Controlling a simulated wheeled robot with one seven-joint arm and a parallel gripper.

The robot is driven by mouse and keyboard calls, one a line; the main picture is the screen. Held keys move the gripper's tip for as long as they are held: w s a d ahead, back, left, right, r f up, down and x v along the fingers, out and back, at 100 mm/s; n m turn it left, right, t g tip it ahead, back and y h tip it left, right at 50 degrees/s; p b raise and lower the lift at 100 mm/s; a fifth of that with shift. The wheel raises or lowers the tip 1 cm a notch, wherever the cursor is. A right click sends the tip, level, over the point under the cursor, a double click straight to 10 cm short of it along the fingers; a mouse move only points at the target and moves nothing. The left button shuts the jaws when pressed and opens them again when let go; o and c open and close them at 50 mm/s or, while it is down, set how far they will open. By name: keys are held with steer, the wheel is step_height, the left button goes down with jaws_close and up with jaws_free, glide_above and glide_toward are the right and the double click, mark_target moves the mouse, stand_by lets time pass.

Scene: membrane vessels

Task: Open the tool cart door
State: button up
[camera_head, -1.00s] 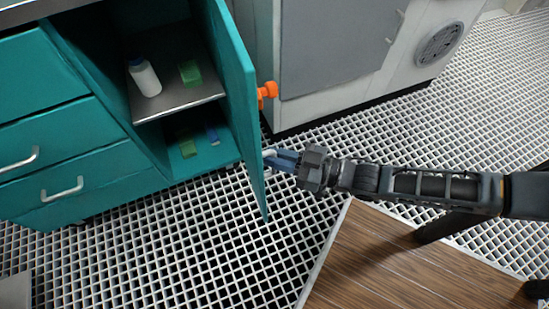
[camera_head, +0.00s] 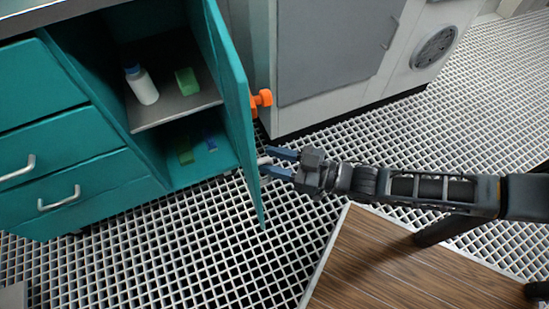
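The teal tool cart (camera_head: 75,148) stands at the left. Its door (camera_head: 238,120) is swung wide open, seen nearly edge-on, with the interior showing. The door's pale handle (camera_head: 264,160) is on its outer face, mostly hidden by the angle. My gripper (camera_head: 276,162) comes in from the right at the handle. Its two blue fingers are spread apart, with the handle's visible part near their tips. I cannot tell whether they touch it.
Inside the cart, a shelf (camera_head: 170,112) holds a white bottle (camera_head: 142,86) and a green block (camera_head: 187,80). An orange knob (camera_head: 262,98) shows just behind the door. A grey-white cabinet (camera_head: 335,60) stands behind. A wooden platform (camera_head: 400,265) is at front right. The grated floor (camera_head: 170,250) before the cart is clear.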

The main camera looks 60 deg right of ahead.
steer(key=v, duration=0.7)
steer(key=shift+s+p, duration=0.4)
steer(key=shift+p, duration=0.05)
steer(key=s+a+r+m+g+h, duration=0.1)
steer(key=s+a+r+h, duration=0.1)
steer(key=s+a+r, duration=0.5)
steer(key=s+a+r+m+g+h, duration=0.1)
steer(key=s+a+r+g+h, duration=0.15)
steer(key=r, duration=0.75)
step_height(320, 180, up, 20)
steer(key=a+p, duration=0.1)
steer(key=p, duration=1.8)
steer(key=shift+w+t+y, duration=0.2)
steer(key=shift+t+y, duration=0.15)
steer(key=shift+a+f, duration=0.15)
steer(key=shift+f, duration=0.05)
